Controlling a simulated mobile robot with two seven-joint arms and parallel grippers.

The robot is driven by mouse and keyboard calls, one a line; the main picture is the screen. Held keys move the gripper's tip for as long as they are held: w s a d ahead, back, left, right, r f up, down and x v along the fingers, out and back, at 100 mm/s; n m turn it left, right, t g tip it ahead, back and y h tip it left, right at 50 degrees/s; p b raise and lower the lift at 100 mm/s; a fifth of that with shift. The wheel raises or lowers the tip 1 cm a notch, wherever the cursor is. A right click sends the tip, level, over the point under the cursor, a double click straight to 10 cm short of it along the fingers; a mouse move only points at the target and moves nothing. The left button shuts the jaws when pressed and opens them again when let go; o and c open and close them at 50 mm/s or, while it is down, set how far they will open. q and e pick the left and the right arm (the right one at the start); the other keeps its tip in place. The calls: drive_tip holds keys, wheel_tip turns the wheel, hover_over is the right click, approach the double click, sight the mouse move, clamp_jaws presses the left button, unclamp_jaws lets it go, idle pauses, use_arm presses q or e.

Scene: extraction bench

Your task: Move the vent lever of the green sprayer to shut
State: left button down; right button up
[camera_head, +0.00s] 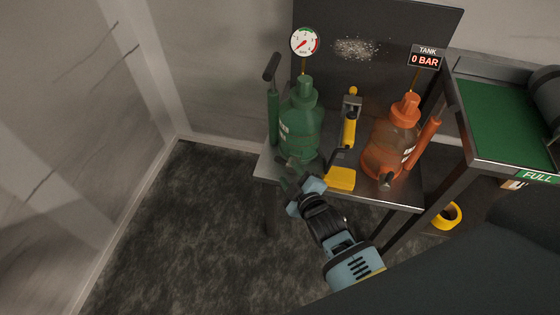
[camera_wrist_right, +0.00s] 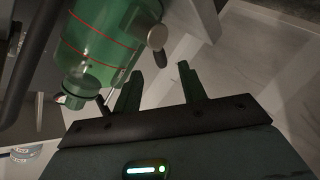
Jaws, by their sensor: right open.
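The green sprayer (camera_head: 302,128) stands upright at the left end of the grey bench, a dial gauge above it. In the right wrist view its clear green tank (camera_wrist_right: 100,38) with red lines fills the upper left. A grey rounded knob on a short stem (camera_wrist_right: 157,38) projects at the tank's right side; I cannot tell for sure whether it is the vent lever. My right gripper (camera_head: 297,178) is at the sprayer's lower front. In the wrist view its fingers (camera_wrist_right: 160,72) are apart with nothing between them, just below the knob. My left gripper is not in view.
An orange sprayer (camera_head: 393,150) stands right on the bench (camera_head: 405,195), under a "0 BAR" display (camera_head: 425,60). A yellow-handled tool (camera_head: 349,130) and a yellow piece (camera_head: 340,179) lie between the sprayers. A green-topped table (camera_head: 510,120) adjoins at right. Floor at left is clear.

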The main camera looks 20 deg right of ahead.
sight(283, 164)
drive_tip(key=b+x, duration=0.1)
drive_tip(key=x, duration=0.5)
drive_tip(key=shift+w+f, duration=0.15)
drive_tip(key=shift+f, duration=0.05)
drive_tip(key=shift+w+f+b, duration=0.1)
drive_tip(key=shift+w+b, duration=0.25)
drive_tip(key=shift+w, duration=0.25)
